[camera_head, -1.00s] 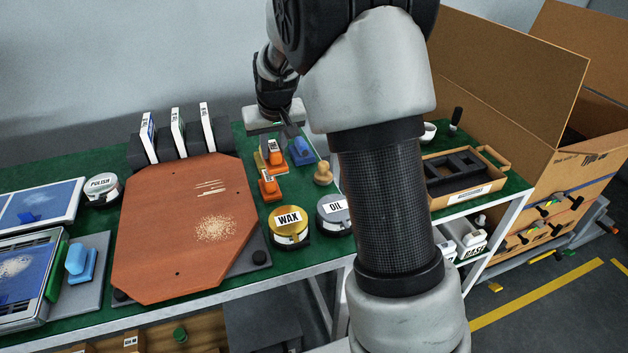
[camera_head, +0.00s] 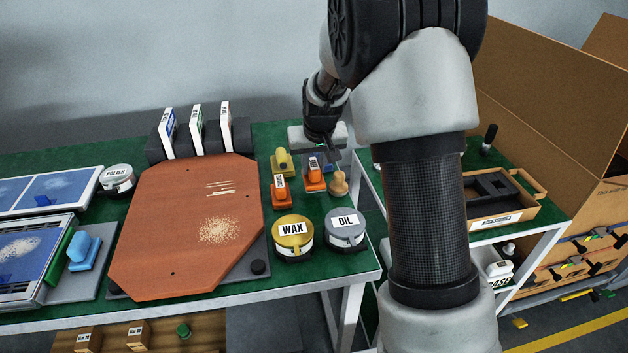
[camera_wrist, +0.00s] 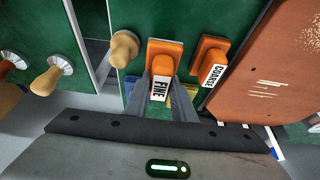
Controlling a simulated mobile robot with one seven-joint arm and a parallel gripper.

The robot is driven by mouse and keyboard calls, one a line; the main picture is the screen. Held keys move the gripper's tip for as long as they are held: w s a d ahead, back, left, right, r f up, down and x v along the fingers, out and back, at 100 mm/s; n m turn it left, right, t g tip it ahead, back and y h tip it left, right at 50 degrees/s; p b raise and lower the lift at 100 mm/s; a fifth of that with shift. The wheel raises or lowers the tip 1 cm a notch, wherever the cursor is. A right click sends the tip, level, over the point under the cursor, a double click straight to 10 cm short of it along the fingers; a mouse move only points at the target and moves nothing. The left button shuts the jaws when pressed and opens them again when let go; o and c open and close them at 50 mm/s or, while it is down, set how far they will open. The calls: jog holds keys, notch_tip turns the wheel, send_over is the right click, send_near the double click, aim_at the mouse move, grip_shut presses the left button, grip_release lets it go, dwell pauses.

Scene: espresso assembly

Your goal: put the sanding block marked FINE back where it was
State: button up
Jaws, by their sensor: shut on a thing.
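The FINE sanding block (camera_wrist: 165,52) has an orange handle and a white label in the wrist view. My gripper (camera_wrist: 161,84) is shut on it, with one finger on each side of the label. In the head view the block (camera_head: 315,178) is below my gripper (camera_head: 329,156), on the right of the COARSE block (camera_head: 280,190). The COARSE block (camera_wrist: 211,57) is similar and stands apart from it. Whether the FINE block touches the green table is hard to tell. Its underside is hidden.
A yellow block (camera_head: 282,162) stands behind the COARSE block. A blue one is partly hidden behind my gripper. A wooden knob (camera_head: 338,184) stands close by on the right. The WAX tin (camera_head: 292,237) and OIL tin (camera_head: 345,231) are in front. A reddish board (camera_head: 185,230) lies left.

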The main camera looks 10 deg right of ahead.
aim_at(313, 178)
notch_tip(313, 178, down, 4)
jog(key=shift+f+b, duration=0.1)
jog(key=shift+b, duration=0.25)
jog(key=shift+f, duration=0.1)
jog(key=o, duration=1)
